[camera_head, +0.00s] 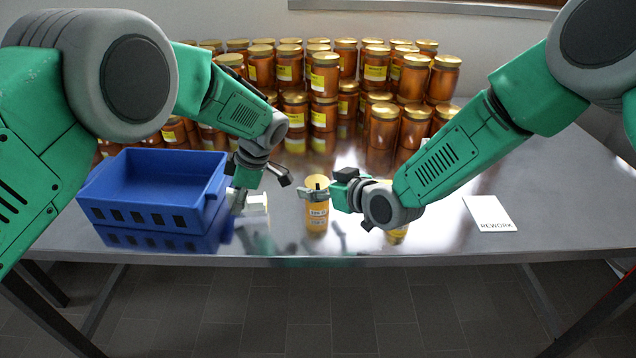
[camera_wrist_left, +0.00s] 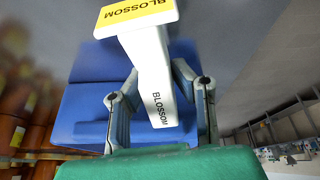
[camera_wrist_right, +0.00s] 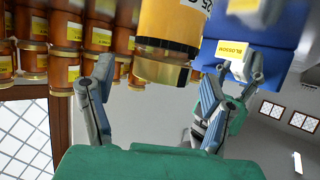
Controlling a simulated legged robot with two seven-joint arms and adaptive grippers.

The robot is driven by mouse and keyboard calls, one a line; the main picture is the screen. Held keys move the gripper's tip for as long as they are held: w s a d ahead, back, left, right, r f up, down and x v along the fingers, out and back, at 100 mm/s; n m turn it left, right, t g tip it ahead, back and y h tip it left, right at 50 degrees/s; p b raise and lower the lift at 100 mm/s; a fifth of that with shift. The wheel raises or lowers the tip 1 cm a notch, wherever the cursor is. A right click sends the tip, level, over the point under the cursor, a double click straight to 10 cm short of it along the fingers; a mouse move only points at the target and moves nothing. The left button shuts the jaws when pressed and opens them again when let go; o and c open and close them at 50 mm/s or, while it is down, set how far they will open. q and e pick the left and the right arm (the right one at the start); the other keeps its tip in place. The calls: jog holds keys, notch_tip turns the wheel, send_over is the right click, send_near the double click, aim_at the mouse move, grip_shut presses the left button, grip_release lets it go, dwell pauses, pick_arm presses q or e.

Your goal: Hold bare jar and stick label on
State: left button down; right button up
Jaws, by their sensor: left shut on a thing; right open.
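My left gripper (camera_head: 245,196) is shut on a white block (camera_head: 259,203) above the table, right of the blue crate. In the left wrist view the block (camera_wrist_left: 156,85) reads BLOSSOM and has a yellow BLOSSOM label (camera_wrist_left: 135,12) at its top end. In the right wrist view this cylinder (camera_wrist_right: 168,25) lies beyond the spread fingers. Another amber object (camera_head: 398,233) is mostly hidden under my right wrist; I cannot tell whether it is a bare jar.
A blue crate (camera_head: 150,215) stands at the left of the metal table (camera_head: 440,243). Many stacked amber jars (camera_head: 324,75), several with yellow labels, fill the back. A white REWORK card (camera_head: 490,213) lies at the right.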

jog(key=shift+x, duration=0.75)
jog(key=c, duration=1.5)
jog(key=shift+c, duration=0.4)
